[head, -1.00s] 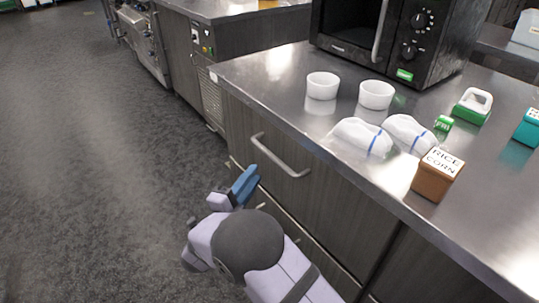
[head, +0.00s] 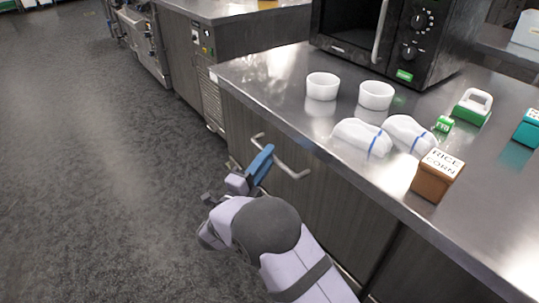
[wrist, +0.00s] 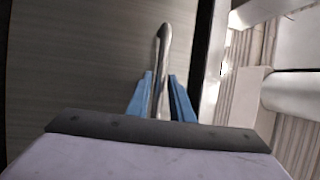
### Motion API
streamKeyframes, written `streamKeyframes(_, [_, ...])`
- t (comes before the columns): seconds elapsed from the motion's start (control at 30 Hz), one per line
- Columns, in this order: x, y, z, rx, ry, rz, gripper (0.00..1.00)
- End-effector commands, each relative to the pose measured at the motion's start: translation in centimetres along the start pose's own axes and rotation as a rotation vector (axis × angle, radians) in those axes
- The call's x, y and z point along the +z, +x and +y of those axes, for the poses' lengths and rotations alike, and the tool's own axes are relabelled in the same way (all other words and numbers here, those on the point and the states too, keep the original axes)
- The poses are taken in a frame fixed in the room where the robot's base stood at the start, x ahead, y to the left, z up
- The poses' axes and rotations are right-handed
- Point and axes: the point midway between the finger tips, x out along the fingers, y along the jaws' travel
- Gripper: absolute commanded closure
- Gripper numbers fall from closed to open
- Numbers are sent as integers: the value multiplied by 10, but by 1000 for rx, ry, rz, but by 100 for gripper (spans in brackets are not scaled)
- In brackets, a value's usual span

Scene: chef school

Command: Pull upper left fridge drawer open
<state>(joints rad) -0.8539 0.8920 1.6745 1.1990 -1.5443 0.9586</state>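The upper left fridge drawer (head: 318,205) has a dark wood-grain front under the steel counter. Its curved metal handle (head: 290,171) runs along the upper part of the front. My gripper (head: 260,166) is at the left half of the handle in the head view. In the wrist view, the blue fingers of my gripper (wrist: 160,98) stand apart, with the handle (wrist: 162,50) running between them. A gap shows on at least one side of the bar, so the fingers do not look closed on it. The drawer front looks flush with the cabinet.
The steel counter (head: 270,82) above holds two white bowls (head: 322,86), white cloths with blue stripes (head: 362,138), a brown rice corn box (head: 437,176) and a black microwave (head: 395,35). The grey floor (head: 90,170) at the left is clear.

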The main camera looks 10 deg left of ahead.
Motion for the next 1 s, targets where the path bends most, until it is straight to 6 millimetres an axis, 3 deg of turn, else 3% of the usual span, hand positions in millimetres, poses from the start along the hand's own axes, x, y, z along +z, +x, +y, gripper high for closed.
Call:
streamKeyframes(0.2, [0, 13, 0, 1, 0, 0, 80])
streamKeyframes(0.47, [0, 14, 0, 0, -1, -1, 80])
streamKeyframes(0.57, [0, 14, 0, 0, -1, -1, 99])
streamKeyframes(1.0, [6, 2, -1, 0, 0, -4, 100])
